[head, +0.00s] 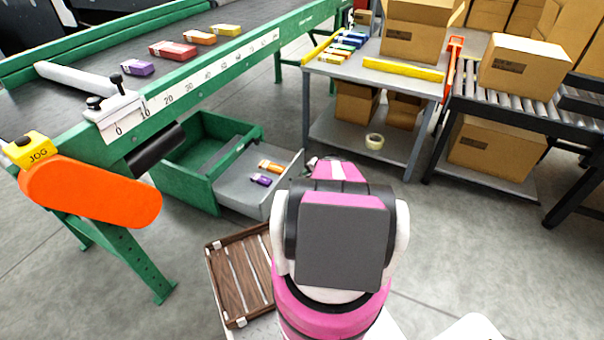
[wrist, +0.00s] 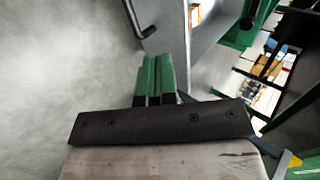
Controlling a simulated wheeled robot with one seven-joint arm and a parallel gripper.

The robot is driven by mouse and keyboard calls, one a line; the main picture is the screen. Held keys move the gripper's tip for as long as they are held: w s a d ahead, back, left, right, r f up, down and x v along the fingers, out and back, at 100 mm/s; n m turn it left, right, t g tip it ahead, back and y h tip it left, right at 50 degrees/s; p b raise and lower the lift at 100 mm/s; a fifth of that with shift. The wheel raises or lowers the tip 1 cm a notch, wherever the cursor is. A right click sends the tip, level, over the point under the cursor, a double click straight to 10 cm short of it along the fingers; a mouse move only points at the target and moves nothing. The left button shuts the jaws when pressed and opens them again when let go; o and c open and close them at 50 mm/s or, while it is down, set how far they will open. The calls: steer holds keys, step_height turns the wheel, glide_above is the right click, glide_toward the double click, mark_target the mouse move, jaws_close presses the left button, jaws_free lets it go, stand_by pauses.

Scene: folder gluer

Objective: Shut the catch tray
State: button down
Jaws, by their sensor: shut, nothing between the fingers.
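The grey catch tray (head: 231,188) stands pulled out of its green housing (head: 187,178) below the conveyor. An orange carton (head: 271,166) and a purple carton (head: 261,180) lie in it. In the wrist view the tray's grey front panel (wrist: 171,28) is at the top, with a dark bar handle (wrist: 139,20) on its outer side. My gripper (wrist: 157,62) is shut and empty, its green fingers side by side at the panel's lower end. I cannot tell whether they touch it. In the head view my arm hides most of the gripper.
A brown slatted crate (head: 240,274) sits left of my arm. The conveyor's green leg (head: 130,258) and orange guard (head: 90,192) are at the left. A grey table (head: 395,86) with cartons stands behind, and a roller conveyor (head: 515,100) at the right. Floor between is clear.

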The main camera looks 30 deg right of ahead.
mark_target(285, 175)
steer(key=x, duration=0.6)
steer(key=w+r+x, duration=0.1)
steer(key=x, duration=0.3)
steer(key=shift+s+a+r, duration=0.1)
steer(key=shift+a, duration=0.25)
steer(key=shift+w+a, duration=0.5)
steer(key=shift+w, duration=0.15)
steer(key=w+a, duration=1.5)
steer(key=w, duration=0.4)
steer(key=shift+w, duration=0.25)
steer(key=shift+s, duration=0.1)
